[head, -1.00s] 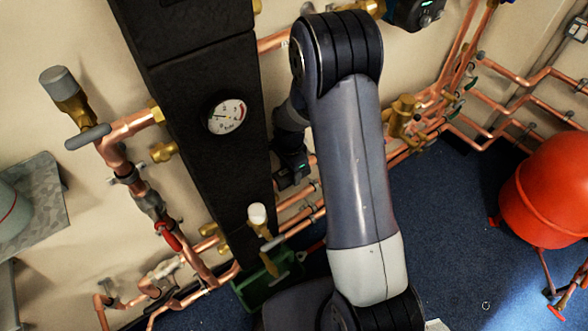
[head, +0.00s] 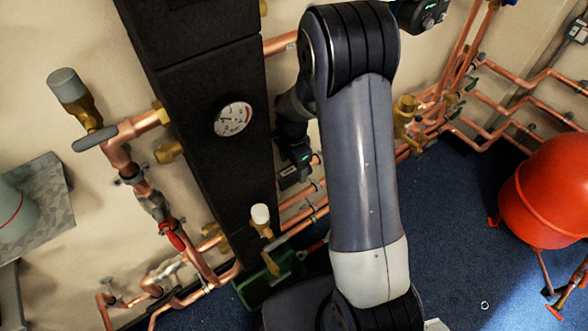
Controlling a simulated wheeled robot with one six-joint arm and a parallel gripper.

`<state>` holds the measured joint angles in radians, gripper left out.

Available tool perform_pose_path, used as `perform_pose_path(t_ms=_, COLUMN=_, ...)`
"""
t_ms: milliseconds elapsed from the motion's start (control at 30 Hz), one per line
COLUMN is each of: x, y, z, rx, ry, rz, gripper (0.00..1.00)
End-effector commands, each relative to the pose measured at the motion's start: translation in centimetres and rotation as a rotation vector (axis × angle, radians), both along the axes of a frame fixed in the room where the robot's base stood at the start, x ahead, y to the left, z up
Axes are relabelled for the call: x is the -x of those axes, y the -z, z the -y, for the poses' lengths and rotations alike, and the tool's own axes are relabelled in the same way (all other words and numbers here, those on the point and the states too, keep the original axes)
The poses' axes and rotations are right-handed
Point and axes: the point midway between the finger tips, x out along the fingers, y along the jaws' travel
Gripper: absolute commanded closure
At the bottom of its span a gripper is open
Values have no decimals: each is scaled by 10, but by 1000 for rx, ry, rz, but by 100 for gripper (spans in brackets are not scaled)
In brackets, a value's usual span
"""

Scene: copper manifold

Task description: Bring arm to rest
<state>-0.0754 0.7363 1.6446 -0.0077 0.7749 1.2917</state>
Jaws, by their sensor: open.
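My arm (head: 362,170) rises through the middle of the head view, a grey link with a dark ribbed joint at its top. Its far part bends down behind that link to a dark wrist with a small green light. My gripper (head: 290,178) shows small and partly hidden below the wrist, just right of the tall black casing (head: 195,110). It is open, and I see nothing held in it. Copper pipes (head: 300,205) run close behind and below it; I cannot tell whether it touches them.
A round gauge (head: 233,119) sits on the casing. A valve with a grey cap (head: 66,85) stands at left, and a white-capped valve (head: 261,215) is below. A green crate (head: 270,280) is on the blue floor (head: 440,225). A red tank (head: 548,190) stands at right.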

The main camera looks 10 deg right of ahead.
Motion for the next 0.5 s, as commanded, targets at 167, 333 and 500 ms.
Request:
perform_pose_path(t_ms=167, x=-6, y=-50, z=-4, rx=-16, ry=-8, rz=20, gripper=26)
perform_pose_path(t_ms=333, x=-8, y=-67, z=0, rx=-17, ry=0, rz=20, gripper=26)
perform_pose_path(t_ms=500, x=-8, y=-71, z=1, rx=-18, ry=3, rz=20, gripper=26)
